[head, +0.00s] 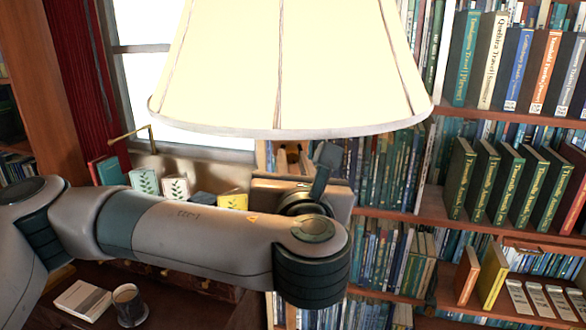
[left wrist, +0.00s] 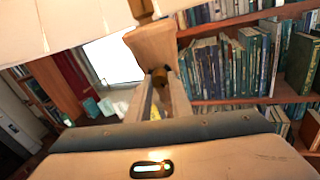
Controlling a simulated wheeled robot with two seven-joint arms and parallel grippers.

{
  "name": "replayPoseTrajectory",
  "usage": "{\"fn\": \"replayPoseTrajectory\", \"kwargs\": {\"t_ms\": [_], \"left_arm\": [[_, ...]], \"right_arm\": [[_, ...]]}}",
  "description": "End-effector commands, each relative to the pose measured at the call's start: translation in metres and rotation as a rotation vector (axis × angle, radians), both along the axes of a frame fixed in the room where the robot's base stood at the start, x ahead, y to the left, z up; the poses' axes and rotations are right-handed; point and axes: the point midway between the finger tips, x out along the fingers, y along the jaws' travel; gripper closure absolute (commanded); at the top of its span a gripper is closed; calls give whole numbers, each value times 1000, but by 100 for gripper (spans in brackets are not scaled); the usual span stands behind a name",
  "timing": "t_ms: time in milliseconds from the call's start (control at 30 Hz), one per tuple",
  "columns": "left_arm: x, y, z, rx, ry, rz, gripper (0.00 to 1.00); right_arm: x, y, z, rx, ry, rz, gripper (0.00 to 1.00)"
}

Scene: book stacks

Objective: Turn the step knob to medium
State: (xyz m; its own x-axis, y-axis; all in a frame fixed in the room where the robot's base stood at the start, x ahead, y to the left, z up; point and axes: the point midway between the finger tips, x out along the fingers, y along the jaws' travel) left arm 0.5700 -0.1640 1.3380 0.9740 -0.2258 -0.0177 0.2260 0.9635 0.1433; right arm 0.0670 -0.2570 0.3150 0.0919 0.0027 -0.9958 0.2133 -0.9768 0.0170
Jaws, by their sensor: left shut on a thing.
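The lamp's large cream shade (head: 290,70) fills the top middle of the head view, and its edge also shows at the upper left of the left wrist view (left wrist: 60,22). Under it, the left wrist view shows a tan lamp body (left wrist: 152,45) with a small dark brass step knob (left wrist: 160,75) low on it. My left gripper (left wrist: 161,82) reaches up under the shade, its two fingers closed around the knob. In the head view my left gripper (head: 292,155) is mostly hidden behind my own arm. The knob's setting cannot be read. My right gripper is out of view.
Bookshelves (head: 480,225) packed with books fill the right side. A window (head: 140,65) and red curtain (head: 85,75) are at the left. A mug (head: 130,305) and a white book (head: 82,299) are on the dark desk (head: 190,308) below my arm.

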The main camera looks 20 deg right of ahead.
Motion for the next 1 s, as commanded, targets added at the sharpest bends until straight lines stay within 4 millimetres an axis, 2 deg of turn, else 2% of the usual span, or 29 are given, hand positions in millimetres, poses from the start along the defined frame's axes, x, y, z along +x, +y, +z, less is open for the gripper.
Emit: {"fn": "replayPoseTrajectory", "kwargs": {"t_ms": [267, 400, 500, 700, 1000], "left_arm": [[1, 1, 1, 244, -72, 3, 100], [1, 1, 1, 348, -100, 4, 100], [1, 1, 1, 407, -115, 3, 100], [1, 1, 2, 482, -134, 4, 100], [1, 1, 2, 510, -139, 3, 100]], "right_arm": [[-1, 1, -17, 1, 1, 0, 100], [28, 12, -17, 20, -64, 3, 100], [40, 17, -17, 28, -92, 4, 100], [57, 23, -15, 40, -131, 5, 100], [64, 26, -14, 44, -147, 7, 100]]}}
